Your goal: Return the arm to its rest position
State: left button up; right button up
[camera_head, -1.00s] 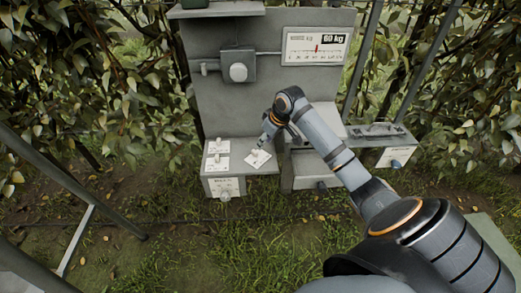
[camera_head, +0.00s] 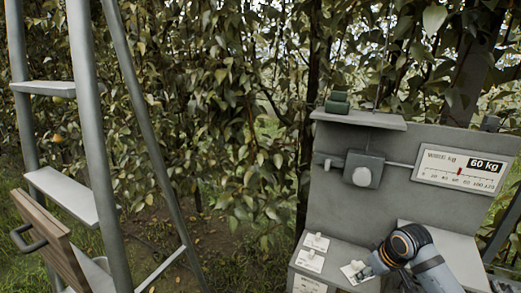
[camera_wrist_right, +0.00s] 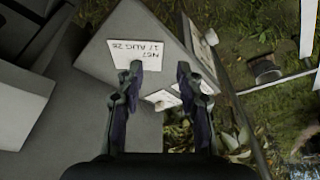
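My right arm comes in at the lower right of the head view. Its gripper (camera_head: 368,268) is low over the grey shelf (camera_head: 345,253), close beside a white card (camera_head: 355,271). In the right wrist view its two dark fingers (camera_wrist_right: 159,72) are apart, with no object clearly held between them. A printed card (camera_wrist_right: 132,54) lies on the grey surface just beyond one fingertip. Another small card (camera_wrist_right: 162,99) shows in the gap between the fingers, and I cannot tell its distance. My left gripper is in neither view.
Two more cards (camera_head: 316,242) (camera_head: 310,261) lie on the shelf. Behind stands a grey panel with a 60 kg scale dial (camera_head: 460,170) and a box with a round knob (camera_head: 362,172). A metal ladder (camera_head: 92,150) and a wooden handled box (camera_head: 50,240) stand left. Leafy trees fill the back.

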jog(key=s+a+f+m+h, duration=0.1)
jog(key=s+a+f, duration=0.35)
jog(key=s, duration=0.55)
jog(key=s+a+f+m+h, duration=0.1)
jog(key=s+a+f, duration=0.4)
jog(key=s, duration=0.5)
jog(key=s+d+f+g, duration=0.1)
jog(key=s+f, duration=0.1)
jog(key=f, duration=1.1)
jog(key=s+d+f+g, duration=0.1)
jog(key=s+f, duration=0.1)
jog(key=f, duration=1.2)
jog(key=s+f, duration=1.4)
jog(key=s, duration=0.3)
jog(key=shift+s+d+m+g, duration=0.15)
jog(key=shift+d+m+g, duration=0.15)
jog(key=shift+g, duration=0.1)
